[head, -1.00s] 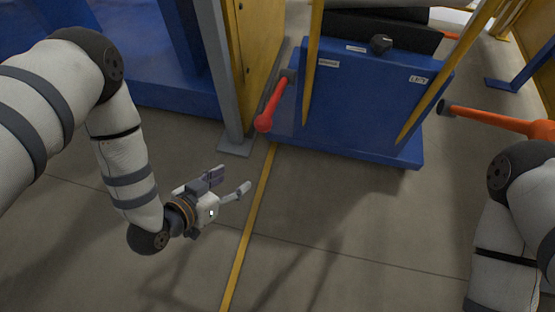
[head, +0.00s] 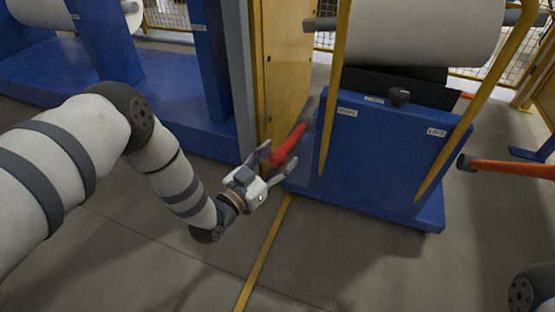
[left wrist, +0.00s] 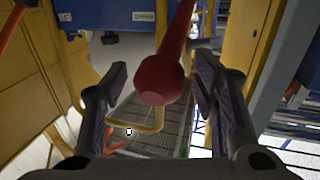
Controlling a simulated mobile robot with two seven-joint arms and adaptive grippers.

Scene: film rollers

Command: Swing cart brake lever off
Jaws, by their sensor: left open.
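The blue cart (head: 385,150) stands ahead with a red brake lever (head: 288,146) on its left side, slanting down toward me with a round knob at its end. My left gripper (head: 275,164) is open, with its fingers on either side of the knob end. In the left wrist view the red knob (left wrist: 160,80) sits between the two spread fingers (left wrist: 158,95), with gaps at both sides. Whether anything touches it I cannot tell. My right gripper is out of view; only a bit of that arm shows at the lower right.
An orange-red lever (head: 510,169) sticks out on the cart's right side. A yellow cabinet (head: 285,70) and grey post stand close left. The floor in front is clear.

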